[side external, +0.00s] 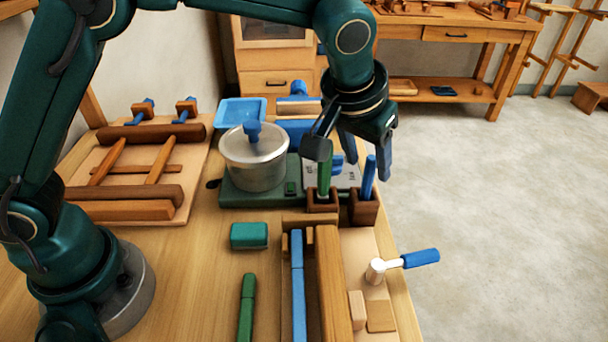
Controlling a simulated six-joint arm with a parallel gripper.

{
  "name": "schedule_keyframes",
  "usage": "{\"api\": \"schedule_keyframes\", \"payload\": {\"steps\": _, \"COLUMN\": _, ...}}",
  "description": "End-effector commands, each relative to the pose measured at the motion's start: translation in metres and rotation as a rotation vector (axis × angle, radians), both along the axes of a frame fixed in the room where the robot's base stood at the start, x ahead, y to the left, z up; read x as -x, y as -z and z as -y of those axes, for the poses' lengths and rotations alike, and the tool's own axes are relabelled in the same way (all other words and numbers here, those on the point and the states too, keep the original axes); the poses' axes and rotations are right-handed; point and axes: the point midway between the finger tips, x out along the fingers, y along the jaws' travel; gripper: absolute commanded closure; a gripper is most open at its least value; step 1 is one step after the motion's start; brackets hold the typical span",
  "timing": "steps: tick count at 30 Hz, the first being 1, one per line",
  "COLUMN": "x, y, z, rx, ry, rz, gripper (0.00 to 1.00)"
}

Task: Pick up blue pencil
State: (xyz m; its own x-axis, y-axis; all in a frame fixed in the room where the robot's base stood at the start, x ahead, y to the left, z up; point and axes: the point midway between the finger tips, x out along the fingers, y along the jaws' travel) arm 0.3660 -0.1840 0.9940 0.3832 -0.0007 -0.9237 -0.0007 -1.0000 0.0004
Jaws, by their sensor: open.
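A slim blue stick (369,176), which looks like the blue pencil, stands upright and slightly tilted in a small brown square cup (364,210). My gripper (367,160) points down above this cup with its fingers apart. In the picture, the top of the blue stick shows between the two fingertips. I cannot tell from this one view whether it is truly between them in depth. A green stick (324,178) stands in the brown cup (322,203) just to the left.
A silver pot (254,165) with a blue knob sits on a green base left of the cups. A blue-handled tool (420,258) sticks out over the right edge. A long blue bar (298,280) lies in a wooden holder in front. A green block (249,235) lies on the table.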

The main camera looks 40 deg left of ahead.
Motion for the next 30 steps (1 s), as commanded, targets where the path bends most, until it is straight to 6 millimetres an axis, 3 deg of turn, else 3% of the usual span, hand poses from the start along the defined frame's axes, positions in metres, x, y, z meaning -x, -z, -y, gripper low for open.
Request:
{"api": "schedule_keyframes", "payload": {"steps": 9, "x": -0.014, "y": 0.035, "z": 0.000, "rx": 0.000, "ry": 0.001, "rz": -0.003, "gripper": 0.44}}
{"api": "schedule_keyframes", "payload": {"steps": 19, "x": -0.016, "y": 0.038, "z": 0.000, "rx": 0.001, "ry": 0.000, "rz": -0.001, "gripper": 0.44}}
{"api": "schedule_keyframes", "payload": {"steps": 23, "x": -0.016, "y": 0.038, "z": 0.000, "rx": 0.001, "ry": 0.001, "rz": -0.001, "gripper": 0.94}}
{"api": "schedule_keyframes", "payload": {"steps": 24, "x": -0.016, "y": 0.038, "z": 0.000, "rx": 0.001, "ry": 0.001, "rz": -0.001, "gripper": 1.00}}
{"api": "schedule_keyframes", "payload": {"steps": 30, "x": -0.016, "y": 0.038, "z": 0.000, "rx": 0.001, "ry": 0.001, "rz": -0.001, "gripper": 1.00}}
